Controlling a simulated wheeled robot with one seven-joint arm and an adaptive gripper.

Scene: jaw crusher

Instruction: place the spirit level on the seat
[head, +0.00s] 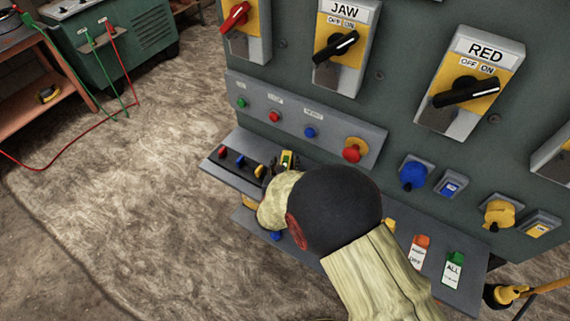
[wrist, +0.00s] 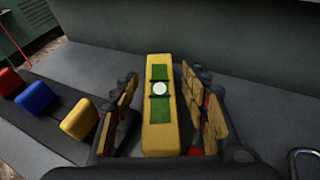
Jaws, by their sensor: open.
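The spirit level is a yellow bar with a green strip and a round white vial; it shows in the wrist view (wrist: 159,122) between the fingers of my gripper (wrist: 160,82). The fingers stand open on either side, with a gap visible to the left of the bar. In the head view, a small part of the level (head: 287,159) shows at the tip of my gripper (head: 281,168), over the panel's upper ledge. My arm hides much of it there. I cannot tell whether it rests on the ledge, and I cannot make out which surface is the seat.
Red, blue and yellow blocks (wrist: 79,119) sit in a row on the ledge (wrist: 35,140), left of my gripper. A red part (wrist: 197,150) is half hidden behind the right finger. The control panel (head: 400,110) with knobs and buttons rises close behind. Open floor lies left.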

